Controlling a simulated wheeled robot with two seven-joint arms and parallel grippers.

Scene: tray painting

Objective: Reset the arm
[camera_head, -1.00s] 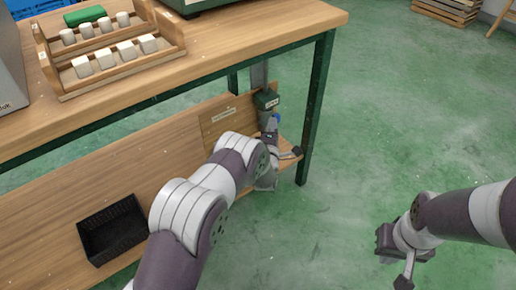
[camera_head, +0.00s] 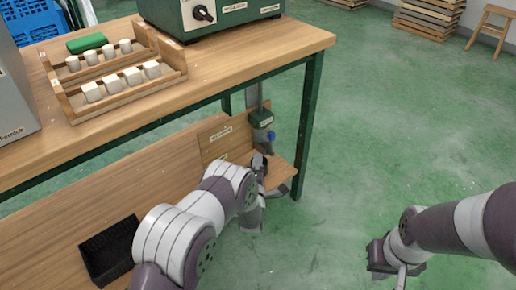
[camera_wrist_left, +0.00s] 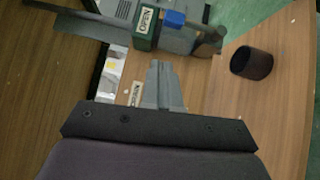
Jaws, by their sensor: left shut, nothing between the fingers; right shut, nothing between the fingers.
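My left arm reaches down to the lower shelf of the wooden table. My left gripper (camera_head: 262,172) is beside a small green device with a blue part (camera_head: 262,118) at the shelf's right end. In the left wrist view the shut, empty grey fingers (camera_wrist_left: 157,84) point toward the green block with an "OPEN" label (camera_wrist_left: 145,28) and its blue part (camera_wrist_left: 174,18). The fingers look apart from the block, though the gap is hard to judge. My right gripper (camera_head: 390,268) hangs over the green floor, away from the table, shut and empty.
A black bin (camera_head: 110,250) is on the lower shelf. A dark cup (camera_wrist_left: 251,62) stands right of my left fingers. The tabletop (camera_head: 200,78) holds a wooden rack (camera_head: 118,92) with white pieces and a green machine (camera_head: 228,25). A green leg (camera_head: 309,115) is close by. Floor right is open.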

